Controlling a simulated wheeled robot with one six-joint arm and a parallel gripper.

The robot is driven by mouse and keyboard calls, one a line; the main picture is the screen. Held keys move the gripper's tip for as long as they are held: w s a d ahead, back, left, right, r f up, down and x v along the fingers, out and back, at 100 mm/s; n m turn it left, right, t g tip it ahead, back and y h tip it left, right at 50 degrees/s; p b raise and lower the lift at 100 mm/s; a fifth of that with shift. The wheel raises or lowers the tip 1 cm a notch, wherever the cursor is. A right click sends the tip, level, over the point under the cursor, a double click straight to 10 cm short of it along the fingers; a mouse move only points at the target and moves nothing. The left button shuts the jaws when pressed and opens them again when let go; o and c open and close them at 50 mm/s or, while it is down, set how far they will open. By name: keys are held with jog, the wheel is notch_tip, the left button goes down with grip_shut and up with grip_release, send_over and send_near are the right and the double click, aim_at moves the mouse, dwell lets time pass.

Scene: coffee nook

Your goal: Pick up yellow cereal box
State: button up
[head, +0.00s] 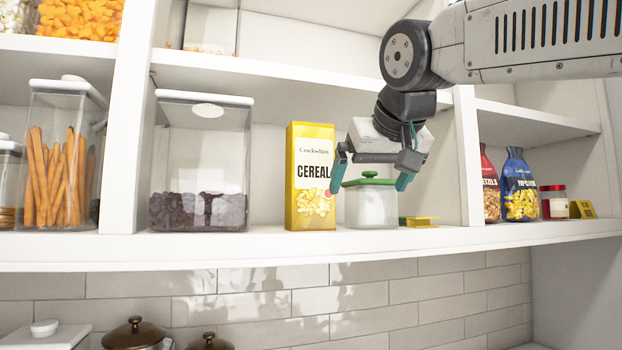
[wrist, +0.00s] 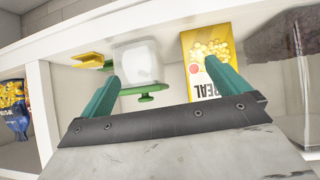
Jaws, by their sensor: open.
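The yellow cereal box (head: 309,185) stands upright on the white shelf, with a white label reading CEREAL. In the wrist view the box (wrist: 203,56) appears upside down, partly behind one finger. My gripper (head: 371,183) is open and empty, in front of the small white jar with a green lid (head: 371,206). In the wrist view the jar (wrist: 139,62) shows between the fingers of my gripper (wrist: 160,80).
A clear container with dark contents (head: 199,165) stands left of the box, with a small gap. A small yellow-green item (head: 418,221) lies right of the jar. A white shelf divider (head: 467,155) stands further right. The shelf's front edge (head: 250,251) is below.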

aim_at(310, 137)
jog(key=a+r, duration=0.2)
jog(key=r, duration=0.2)
jog(key=w+a+r+t+y, duration=0.1)
jog(key=a+r, duration=0.2)
jog(key=w+a+r+t, duration=0.1)
jog(key=a+r, duration=0.1)
jog(key=r, duration=0.2)
jog(key=shift+w+a+r+n+y, duration=0.25)
jog(key=shift+r+n+y, duration=0.05)
jog(key=shift+r+y, duration=0.1)
jog(key=shift+w+a+f+t, duration=0.1)
jog(key=shift+w+a+t, duration=0.05)
jog(key=shift+w+t, duration=0.2)
jog(key=shift+x, duration=0.85)
jog(key=x, duration=0.5)
jog(key=shift+s+a+f, duration=0.15)
jog(key=shift+s+a, duration=0.05)
jog(key=shift+a, duration=0.15)
jog(key=c, duration=1.3)
jog(key=shift+c, duration=0.5)
